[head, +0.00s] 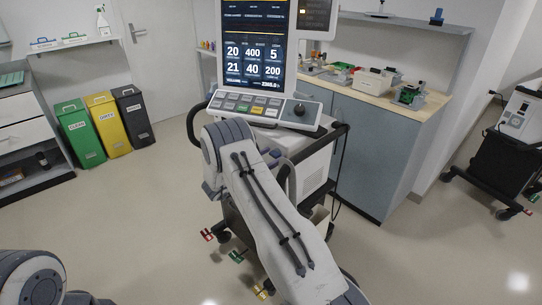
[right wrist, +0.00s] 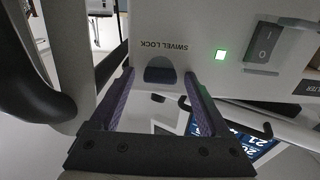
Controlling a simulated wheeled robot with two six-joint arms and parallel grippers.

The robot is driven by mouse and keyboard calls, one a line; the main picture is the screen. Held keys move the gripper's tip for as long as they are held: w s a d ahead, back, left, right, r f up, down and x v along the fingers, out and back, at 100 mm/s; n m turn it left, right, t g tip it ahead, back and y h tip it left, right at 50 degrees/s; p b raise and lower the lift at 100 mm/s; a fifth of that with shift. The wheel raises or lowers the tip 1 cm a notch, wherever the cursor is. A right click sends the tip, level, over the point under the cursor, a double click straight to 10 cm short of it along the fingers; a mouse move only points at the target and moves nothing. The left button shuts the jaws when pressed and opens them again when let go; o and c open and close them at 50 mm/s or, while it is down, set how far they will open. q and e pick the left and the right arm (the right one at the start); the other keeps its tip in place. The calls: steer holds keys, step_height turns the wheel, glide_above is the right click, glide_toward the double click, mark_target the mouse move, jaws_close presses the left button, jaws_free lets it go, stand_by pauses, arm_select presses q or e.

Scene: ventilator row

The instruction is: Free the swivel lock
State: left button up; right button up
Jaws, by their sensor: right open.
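The ventilator (head: 315,165) stands on a wheeled cart in the middle of the head view, with its lit screen (head: 254,48) above. In the right wrist view, its pale panel carries the label SWIVEL LOCK, and the dark blue swivel lock (right wrist: 160,75) sits beside that label. My right gripper (right wrist: 158,78) is open, with one purple finger on each side of the lock. I cannot tell whether the fingers touch it. My left gripper is not in view.
In the right wrist view, a green light (right wrist: 220,55) and a rocker switch (right wrist: 263,45) lie right of the lock, and a thick black handle (right wrist: 45,95) curves at left. A cabinet (head: 362,150) stands close behind the cart. Bins (head: 104,122) stand left; the left floor is clear.

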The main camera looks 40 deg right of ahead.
steer(key=shift+d, duration=0.1)
jaws_close()
steer(key=shift+f+m+b, duration=0.2)
steer(key=shift+m+b, duration=1)
steer(key=shift+b, duration=0.15)
steer(key=shift+s+m+b, duration=0.1)
steer(key=shift+m+b, duration=7.7)
steer(key=shift+b, duration=2.15)
jaws_free()
